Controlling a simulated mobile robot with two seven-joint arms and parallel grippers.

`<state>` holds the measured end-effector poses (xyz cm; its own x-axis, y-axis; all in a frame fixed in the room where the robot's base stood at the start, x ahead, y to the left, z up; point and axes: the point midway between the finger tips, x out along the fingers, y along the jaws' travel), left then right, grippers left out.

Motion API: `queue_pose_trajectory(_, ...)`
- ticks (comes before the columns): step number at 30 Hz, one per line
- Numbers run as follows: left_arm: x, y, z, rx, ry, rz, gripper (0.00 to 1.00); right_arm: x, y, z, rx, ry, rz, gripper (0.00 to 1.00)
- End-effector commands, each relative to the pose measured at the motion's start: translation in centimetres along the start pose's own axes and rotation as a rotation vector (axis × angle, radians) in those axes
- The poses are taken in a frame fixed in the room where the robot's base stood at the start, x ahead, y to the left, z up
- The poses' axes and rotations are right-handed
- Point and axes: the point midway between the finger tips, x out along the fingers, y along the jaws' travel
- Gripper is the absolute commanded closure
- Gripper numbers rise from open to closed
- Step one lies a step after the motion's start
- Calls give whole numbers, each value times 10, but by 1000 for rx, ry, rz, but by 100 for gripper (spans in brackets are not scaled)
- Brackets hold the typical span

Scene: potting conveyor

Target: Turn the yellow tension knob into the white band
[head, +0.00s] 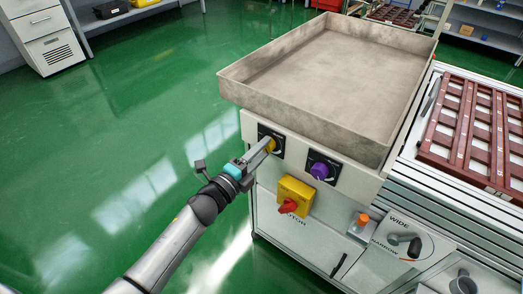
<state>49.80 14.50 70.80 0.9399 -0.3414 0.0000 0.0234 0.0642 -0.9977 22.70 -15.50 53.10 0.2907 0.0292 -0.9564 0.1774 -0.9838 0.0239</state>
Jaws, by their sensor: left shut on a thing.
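The yellow tension knob (270,145) sits on a black dial plate (278,136) at the upper left of the machine's pale front panel. My left gripper (267,146) reaches in from the left and is shut on the yellow knob. Its fingers hide part of the knob and dial. The white band on the dial is too small and covered to make out clearly. My right gripper is not in view.
A purple knob (319,171) is just right of the yellow one. Below is a yellow switch box (295,192) with a red handle (288,206). A grey tray (237,97) overhangs the panel. A lever plate (397,247) and brown slatted rack (427,150) lie right. Green floor is free at left.

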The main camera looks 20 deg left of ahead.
Motion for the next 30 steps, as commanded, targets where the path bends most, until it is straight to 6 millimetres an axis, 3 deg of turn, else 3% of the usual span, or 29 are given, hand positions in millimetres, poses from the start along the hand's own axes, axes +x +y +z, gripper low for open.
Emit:
queue_pose_trajectory(6, 0, 0, 0, -2, 0, 0, 100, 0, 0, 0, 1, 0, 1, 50)
queue_pose_trajectory(7, 0, 0, 0, -2, 0, 0, 48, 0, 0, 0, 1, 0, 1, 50)
queue_pose_trajectory(14, 0, 0, 0, -2, 0, 0, 22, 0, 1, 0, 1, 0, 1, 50)
queue_pose_trajectory(23, -2, 0, 0, -3, 0, 1, 21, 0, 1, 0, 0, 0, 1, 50)
queue_pose_trajectory(27, -12, 0, 0, -4, 0, 2, 21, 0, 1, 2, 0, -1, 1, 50)
queue_pose_trajectory(30, -28, 0, 0, -5, -1, 4, 21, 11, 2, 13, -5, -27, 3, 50)
